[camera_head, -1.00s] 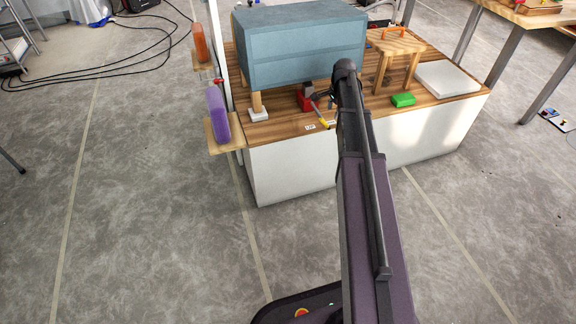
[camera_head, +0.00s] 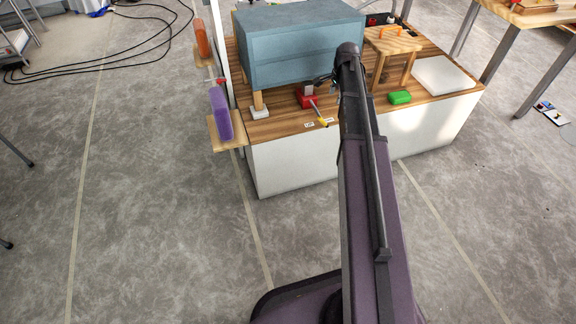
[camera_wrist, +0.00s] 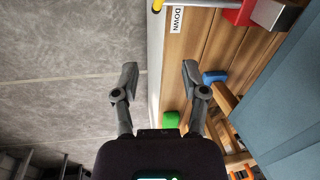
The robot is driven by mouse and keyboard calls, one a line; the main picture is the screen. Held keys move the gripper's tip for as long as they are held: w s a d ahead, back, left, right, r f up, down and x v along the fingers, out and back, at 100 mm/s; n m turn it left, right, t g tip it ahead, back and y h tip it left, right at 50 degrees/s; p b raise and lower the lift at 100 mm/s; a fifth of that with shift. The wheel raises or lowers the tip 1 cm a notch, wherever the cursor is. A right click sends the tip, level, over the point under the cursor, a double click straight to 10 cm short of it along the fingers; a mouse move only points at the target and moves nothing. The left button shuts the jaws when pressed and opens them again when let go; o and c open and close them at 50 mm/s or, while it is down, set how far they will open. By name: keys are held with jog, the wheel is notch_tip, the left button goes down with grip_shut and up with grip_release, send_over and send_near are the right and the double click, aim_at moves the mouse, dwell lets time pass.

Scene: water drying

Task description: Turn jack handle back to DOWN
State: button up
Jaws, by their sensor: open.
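The red jack (camera_head: 308,98) stands on the wooden top by the blue-grey cabinet. Its handle, with a yellow grip (camera_head: 322,121), points towards the front edge, between two small labels. In the wrist view the jack's red part (camera_wrist: 238,12) and yellow handle end (camera_wrist: 190,3) show at the top edge, partly cut off. The label DOWN (camera_wrist: 177,20) lies just below the handle there. My gripper (camera_wrist: 158,75) is open and empty, its fingers spread apart over the counter's front edge, clear of the handle. In the head view my arm hides most of it.
The cabinet (camera_head: 300,48) stands close behind the jack. A green block (camera_head: 400,97), a wooden stool (camera_head: 392,45) and a white slab (camera_head: 447,76) are to the right. A purple block (camera_head: 221,112) sits on a side shelf at left. Floor in front is free.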

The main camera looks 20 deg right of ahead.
jog(key=s+a+f+n+g+b, duration=0.1)
jog(key=s+a+f+n+b, duration=0.3)
jog(key=s+a+n, duration=0.4)
jog(key=s+a+f+n+b, duration=0.4)
jog(key=s+a+n, duration=0.3)
jog(key=s+a, duration=0.6)
jog(key=a, duration=0.3)
jog(key=shift+s+a+f+n+g+b, duration=0.2)
jog(key=shift+f+n+g+b, duration=0.1)
jog(key=shift+n+g+b, duration=0.1)
jog(key=shift+s+a+n, duration=0.3)
jog(key=shift+s, duration=0.2)
